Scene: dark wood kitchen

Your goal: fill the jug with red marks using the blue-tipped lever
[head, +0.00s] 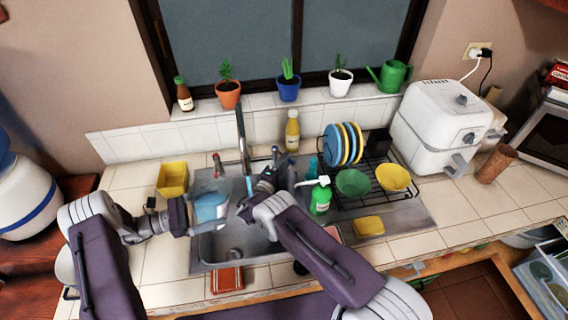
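A translucent blue-tinted jug (210,208) is over the left part of the sink, left of the tall chrome faucet (242,135). My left gripper (190,216) is at the jug's left side and appears shut on it. Red marks on the jug are too small to make out. A short light-blue streak (249,186) shows just below the spout; I cannot tell whether it is water. A red-tipped lever (217,164) stands left of the faucet. My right gripper (266,183) is right of the spout, close to a silver lever (276,154); its blue tip and my finger opening are unclear.
A green soap bottle (321,196) stands right of the sink by a dish rack (375,186) with plates and bowls. A yellow container (173,179) is left of the sink. A yellow sponge (369,226) and a red sponge (227,279) lie near the sink's edges.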

